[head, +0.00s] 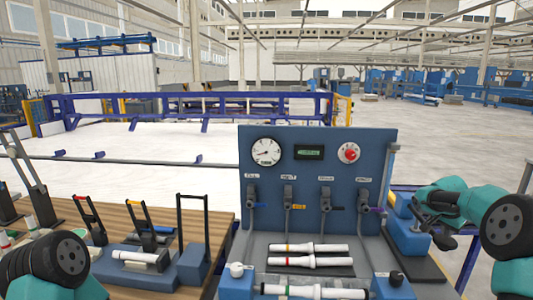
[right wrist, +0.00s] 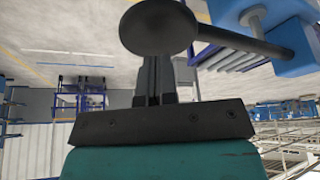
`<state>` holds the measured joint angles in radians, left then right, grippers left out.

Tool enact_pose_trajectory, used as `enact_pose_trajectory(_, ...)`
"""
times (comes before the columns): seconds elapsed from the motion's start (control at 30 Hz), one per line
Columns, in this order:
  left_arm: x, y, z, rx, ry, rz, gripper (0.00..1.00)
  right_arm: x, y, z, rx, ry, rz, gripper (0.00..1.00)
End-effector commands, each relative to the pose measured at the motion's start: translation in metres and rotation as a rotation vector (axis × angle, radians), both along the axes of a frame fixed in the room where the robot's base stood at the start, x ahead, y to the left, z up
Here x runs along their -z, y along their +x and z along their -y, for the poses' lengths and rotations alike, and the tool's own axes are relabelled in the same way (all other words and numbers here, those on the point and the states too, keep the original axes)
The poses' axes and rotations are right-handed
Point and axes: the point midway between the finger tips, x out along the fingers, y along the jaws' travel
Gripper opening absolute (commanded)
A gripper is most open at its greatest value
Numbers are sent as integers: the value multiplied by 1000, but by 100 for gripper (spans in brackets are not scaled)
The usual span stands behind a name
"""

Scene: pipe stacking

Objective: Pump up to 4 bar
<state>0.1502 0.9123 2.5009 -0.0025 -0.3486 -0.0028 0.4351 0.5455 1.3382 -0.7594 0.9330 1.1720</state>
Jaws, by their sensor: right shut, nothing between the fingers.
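A blue test panel (head: 318,140) stands in the middle of the head view. It carries a round white dial gauge (head: 266,151), a small green digital display (head: 309,152) and a red knob (head: 349,152). The readings are too small to tell. Several grey valve levers (head: 326,197) hang in a row below. My right gripper (head: 441,234) is right of the panel, shut and empty. In the right wrist view its fingers (right wrist: 155,82) are together, close to a dark round knob (right wrist: 158,27) on a rod; contact is unclear. My left gripper is out of view.
White pipes (head: 310,248) lie in front of the panel, and another pipe (head: 314,291) is clamped nearer. A blue block (head: 408,237) stands close beside my right gripper.

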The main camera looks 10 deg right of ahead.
Motion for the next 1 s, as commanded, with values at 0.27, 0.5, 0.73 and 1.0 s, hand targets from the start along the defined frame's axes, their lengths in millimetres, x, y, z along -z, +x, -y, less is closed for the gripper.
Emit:
enact_pose_trajectory(0.27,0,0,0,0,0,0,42,20,1,1,0,1,-1,0)
enact_pose_trajectory(0.5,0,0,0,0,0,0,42,37,2,0,-1,1,-2,0)
enact_pose_trajectory(0.73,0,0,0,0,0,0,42,53,4,1,-1,1,-2,0)
enact_pose_trajectory(1.0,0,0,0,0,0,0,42,72,4,1,0,1,-1,0)
